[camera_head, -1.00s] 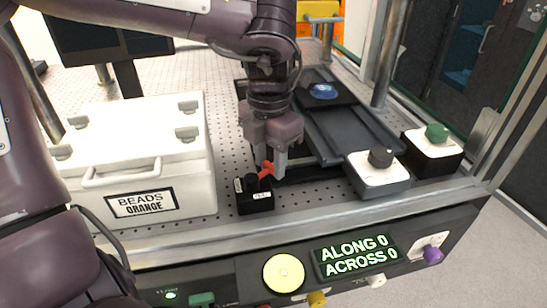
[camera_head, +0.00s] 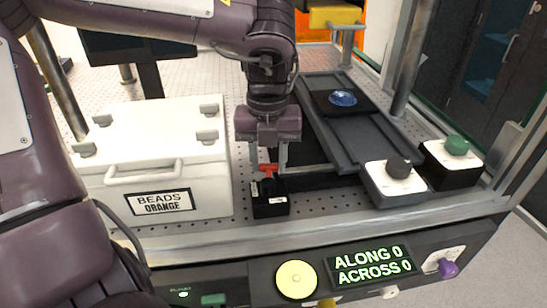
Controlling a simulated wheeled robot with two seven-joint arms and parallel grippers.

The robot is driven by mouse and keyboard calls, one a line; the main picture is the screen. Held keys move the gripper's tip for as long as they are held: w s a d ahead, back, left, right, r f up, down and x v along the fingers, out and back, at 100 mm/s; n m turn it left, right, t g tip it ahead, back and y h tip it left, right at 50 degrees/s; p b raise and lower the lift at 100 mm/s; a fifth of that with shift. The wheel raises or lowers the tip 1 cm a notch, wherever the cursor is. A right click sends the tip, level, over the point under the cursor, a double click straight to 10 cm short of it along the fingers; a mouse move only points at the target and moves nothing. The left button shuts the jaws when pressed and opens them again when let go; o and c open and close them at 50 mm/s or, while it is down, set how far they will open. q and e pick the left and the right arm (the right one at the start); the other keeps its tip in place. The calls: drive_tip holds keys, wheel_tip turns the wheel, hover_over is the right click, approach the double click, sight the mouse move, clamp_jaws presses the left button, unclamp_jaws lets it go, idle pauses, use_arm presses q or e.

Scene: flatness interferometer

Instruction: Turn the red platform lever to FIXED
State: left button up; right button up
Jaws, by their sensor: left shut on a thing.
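The red lever (camera_head: 267,169) stands on a small black block (camera_head: 270,206) with white labels at the front of the perforated table. Its writing is too small to read, so I cannot tell which mark the lever points to. My left gripper (camera_head: 270,165) comes down from above and is shut on the red lever. The fingers hide part of the lever. My right gripper is not in view.
A white box (camera_head: 150,135) labelled BEADS ORANGE stands close on the left. A grey rail with a blue disc (camera_head: 342,98) lies behind right. Boxes with a black knob (camera_head: 398,167) and green knob (camera_head: 457,146) stand right. A display (camera_head: 370,265) reads ALONG 0, ACROSS 0.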

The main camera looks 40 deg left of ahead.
sight(266, 165)
use_arm(q)
drive_tip(key=shift+s+a+n, duration=0.15)
drive_tip(key=shift+a+n, duration=0.05)
drive_tip(key=shift+n, duration=0.4)
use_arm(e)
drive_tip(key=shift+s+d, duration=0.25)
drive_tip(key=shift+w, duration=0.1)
use_arm(q)
drive_tip(key=o, duration=1)
wheel_tip(266, 165, up, 7)
drive_tip(key=shift+f+p, duration=0.1)
drive_tip(key=shift+p, duration=0.3)
drive_tip(key=shift+r, duration=0.5)
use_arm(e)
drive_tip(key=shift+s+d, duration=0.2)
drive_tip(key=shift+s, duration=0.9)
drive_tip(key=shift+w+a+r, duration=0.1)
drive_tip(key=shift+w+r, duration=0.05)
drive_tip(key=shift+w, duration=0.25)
